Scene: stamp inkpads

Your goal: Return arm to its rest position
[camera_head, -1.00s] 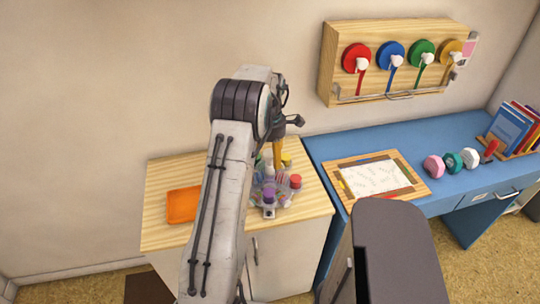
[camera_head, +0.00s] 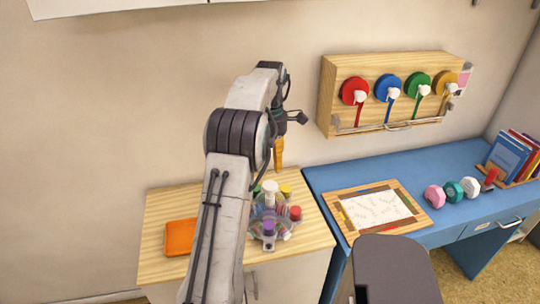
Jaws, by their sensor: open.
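My arm rises from the bottom of the view in front of the wooden cabinet top. My gripper (camera_head: 279,152) hangs from the arm's end, in the air above and behind the carousel of stamps. Its yellow-orange finger part points down, and nothing shows held in it. The arm's links partly hide the cabinet top. The carousel (camera_head: 268,222) holds several stamps with white, yellow, red and purple tops.
An orange pad (camera_head: 180,237) lies left of the arm on the wooden top (camera_head: 160,205). A blue desk (camera_head: 330,180) at the right bears a framed sheet (camera_head: 375,210), several coloured stamps and books (camera_head: 510,155). A wall rack (camera_head: 328,80) holds several coloured discs.

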